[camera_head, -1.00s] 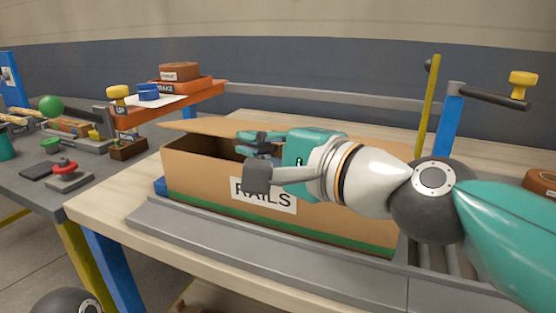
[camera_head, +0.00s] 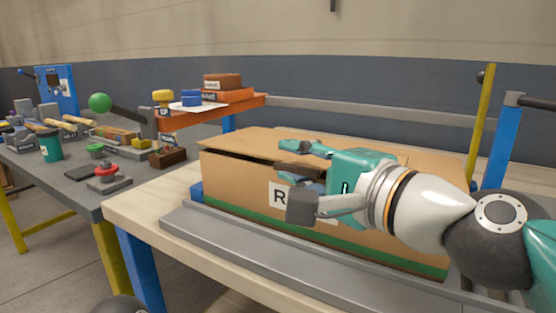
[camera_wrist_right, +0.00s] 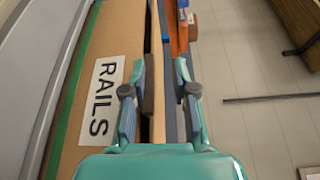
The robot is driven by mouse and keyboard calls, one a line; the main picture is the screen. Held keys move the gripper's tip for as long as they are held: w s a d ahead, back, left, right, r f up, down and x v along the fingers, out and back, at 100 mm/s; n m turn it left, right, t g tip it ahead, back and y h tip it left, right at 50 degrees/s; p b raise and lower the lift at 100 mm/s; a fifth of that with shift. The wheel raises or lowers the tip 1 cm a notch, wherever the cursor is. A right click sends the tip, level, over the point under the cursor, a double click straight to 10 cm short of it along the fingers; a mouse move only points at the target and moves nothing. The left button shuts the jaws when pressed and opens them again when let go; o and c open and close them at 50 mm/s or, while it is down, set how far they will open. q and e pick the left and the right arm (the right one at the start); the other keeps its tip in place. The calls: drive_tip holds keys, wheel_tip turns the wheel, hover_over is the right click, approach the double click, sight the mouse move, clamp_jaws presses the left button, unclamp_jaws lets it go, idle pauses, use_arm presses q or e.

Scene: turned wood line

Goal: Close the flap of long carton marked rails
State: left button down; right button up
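The long carton (camera_head: 235,182) marked RAILS lies on the pale workbench, its printed front wall facing me. It also shows in the right wrist view (camera_wrist_right: 112,35). Its brown flap (camera_head: 255,142) lies low over the top, slightly raised, with a narrow dark gap along the front edge. My right gripper (camera_head: 296,176) is at the front edge, fingers apart, one above the flap and one before the front wall, partly covering the label. In the right wrist view my right gripper (camera_wrist_right: 162,62) is open around the edge area; contact is unclear. My left gripper is out of view.
A grey rail (camera_head: 270,255) runs along the bench front. An orange shelf (camera_head: 205,115) with brown boxes and a blue item stands behind left. A grey table (camera_head: 60,185) with several tools is at the left. A yellow post (camera_head: 481,125) rises at the right.

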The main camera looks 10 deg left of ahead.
drive_tip(key=shift+s, duration=0.1)
drive_tip(key=v, duration=1.2)
drive_tip(key=shift+f, duration=0.1)
